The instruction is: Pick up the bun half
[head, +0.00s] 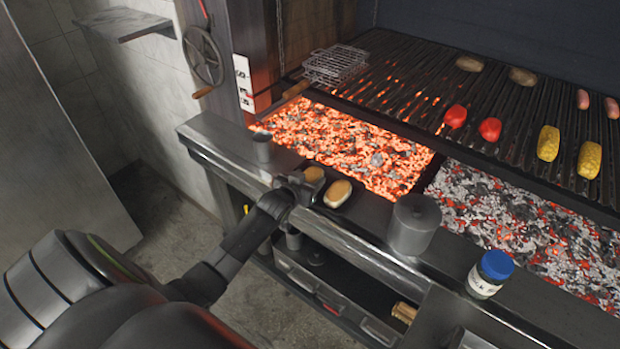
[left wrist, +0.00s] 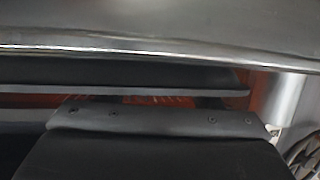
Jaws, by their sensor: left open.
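Two bun halves lie on a dark tray or plate on the steel front ledge, in the head view. One bun half (head: 338,193) shows its pale cut face, and the other bun half (head: 314,174) lies just behind and left of it, partly hidden by my gripper. My left gripper (head: 303,186) is open at the ledge's front edge, right beside the bun halves. I cannot tell whether a finger touches one. No bun half shows clearly in the left wrist view. My right gripper is not in view.
A grey metal pot (head: 414,224) and a blue-lidded jar (head: 490,274) stand to the right on the ledge. A small metal cup (head: 262,148) is at the left. Glowing coals (head: 345,145) lie directly behind the buns. The steel ledge edge (left wrist: 160,50) crosses the left wrist view.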

